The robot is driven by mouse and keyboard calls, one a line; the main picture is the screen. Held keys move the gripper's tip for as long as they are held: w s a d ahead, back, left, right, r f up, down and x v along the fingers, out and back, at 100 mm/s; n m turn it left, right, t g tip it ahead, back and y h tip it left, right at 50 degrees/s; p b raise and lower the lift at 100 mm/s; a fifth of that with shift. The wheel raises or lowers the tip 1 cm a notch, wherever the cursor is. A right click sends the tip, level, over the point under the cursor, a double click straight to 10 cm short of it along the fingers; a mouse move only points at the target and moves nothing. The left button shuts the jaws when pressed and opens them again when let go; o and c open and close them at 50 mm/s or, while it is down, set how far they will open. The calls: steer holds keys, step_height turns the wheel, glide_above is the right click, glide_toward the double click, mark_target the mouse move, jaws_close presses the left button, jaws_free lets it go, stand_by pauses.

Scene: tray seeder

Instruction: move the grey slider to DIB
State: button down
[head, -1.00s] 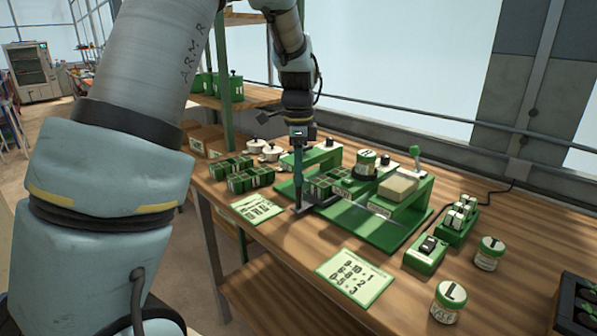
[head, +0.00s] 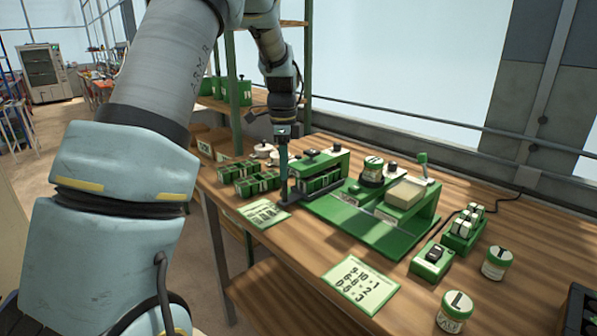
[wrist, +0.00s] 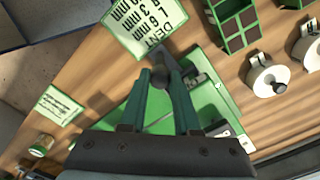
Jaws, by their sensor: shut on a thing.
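The grey slider (wrist: 161,76) shows in the wrist view as a dark knob and bar end between my fingertips. My gripper (head: 285,197) is shut on it at the left end of the green seeder. It also shows in the wrist view (wrist: 161,82), with both green fingers closing on the knob. The green seeder (head: 375,232) stands on the wooden bench, with a low dark bar along its left side by my gripper. Labels on the seeder are too small to read, so I cannot make out DIB. My fingers hide part of the slider.
Green cell blocks (head: 240,190) stand at the back left.

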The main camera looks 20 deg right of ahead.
steer(key=shift+w+a, duration=0.25)
steer(key=shift+w, duration=0.25)
steer(key=shift+w+a, duration=0.2)
steer(key=shift+w, duration=0.3)
steer(key=c, duration=0.6)
jaws_free()
step_height(320, 180, up, 11)
steer(key=shift+f+b, duration=0.1)
steer(key=shift+b, duration=0.75)
